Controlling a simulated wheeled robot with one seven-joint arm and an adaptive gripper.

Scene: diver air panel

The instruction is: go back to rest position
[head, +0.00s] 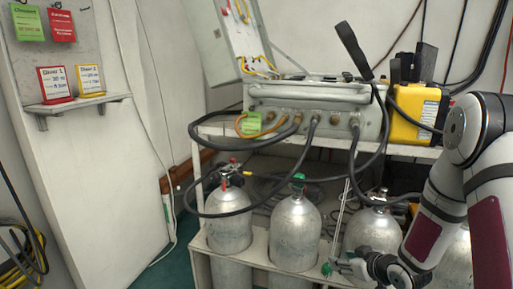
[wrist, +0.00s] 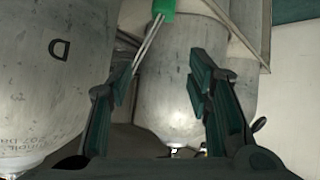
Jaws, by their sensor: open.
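My gripper (head: 343,266) is low at the right in the head view, in front of the grey air cylinders. In the wrist view my gripper (wrist: 160,88) has its two dark fingers spread apart with nothing between them. One cylinder (wrist: 180,100) stands beyond the fingers, and another cylinder (wrist: 55,75) marked "D" is close on the left. A thin metal rod (head: 339,222) with a green end stands beside my gripper in the head view; I cannot tell whether they touch.
Several cylinders, including a green-valved one (head: 296,232), stand in a white rack (head: 258,245). Above is a panel box (head: 315,100) with black hoses and a yellow unit (head: 417,112). A small shelf (head: 75,105) with cards is on the left wall. Green floor (head: 170,270) is clear at left.

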